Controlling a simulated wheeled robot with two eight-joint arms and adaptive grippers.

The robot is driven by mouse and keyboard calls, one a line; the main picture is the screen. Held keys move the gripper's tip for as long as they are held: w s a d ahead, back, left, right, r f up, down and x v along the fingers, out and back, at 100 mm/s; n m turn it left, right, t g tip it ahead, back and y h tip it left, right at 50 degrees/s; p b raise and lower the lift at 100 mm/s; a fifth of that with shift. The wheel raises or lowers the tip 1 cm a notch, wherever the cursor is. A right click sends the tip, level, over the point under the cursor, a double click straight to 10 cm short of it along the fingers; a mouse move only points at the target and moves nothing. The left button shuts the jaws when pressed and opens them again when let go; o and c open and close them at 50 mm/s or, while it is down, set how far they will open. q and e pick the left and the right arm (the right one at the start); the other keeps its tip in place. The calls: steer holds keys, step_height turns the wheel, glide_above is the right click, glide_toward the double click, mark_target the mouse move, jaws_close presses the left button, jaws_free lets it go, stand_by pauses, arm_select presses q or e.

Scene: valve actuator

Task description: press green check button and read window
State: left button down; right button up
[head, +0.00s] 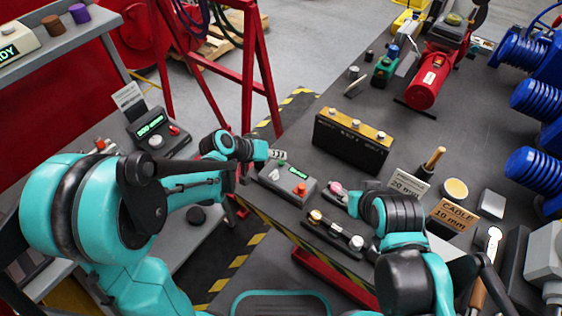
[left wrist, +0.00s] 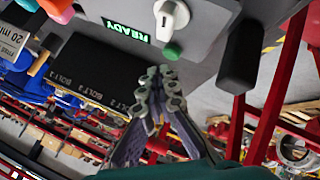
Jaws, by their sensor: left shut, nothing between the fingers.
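A grey control box (head: 288,182) stands on the dark bench, with a lit green window (head: 299,172), a white knob and an orange-red button (head: 300,189). In the left wrist view the window (left wrist: 125,30) reads READY, upside down. The green button (left wrist: 172,51) is beside the white knob (left wrist: 172,16). My left gripper (head: 279,155) is shut and empty at the box's far edge. Its fingertips (left wrist: 160,92) are close to the green button; I cannot tell if they touch it. My right gripper (head: 338,192) is right of the box; its finger opening is unclear.
A black case with a yellow top (head: 351,140) stands behind the box. A dark tray with knobs (head: 335,232) lies in front. Cards (head: 408,184) stand to the right. Another box with a green display (head: 158,133) sits on the left bench. A red frame (head: 262,60) rises behind.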

mark_target(279, 163)
arm_select(q)
steer(key=shift+f+b, duration=0.45)
steer(key=shift+f+b, duration=0.4)
steer(key=shift+f, duration=0.05)
stand_by(0.6)
steer(key=shift+r, duration=0.1)
steer(key=shift+r+p, duration=0.65)
steer(key=shift+r, duration=0.15)
steer(key=shift+r, duration=0.15)
step_height(279, 163, up, 5)
steer(key=p, duration=0.4)
stand_by(0.3)
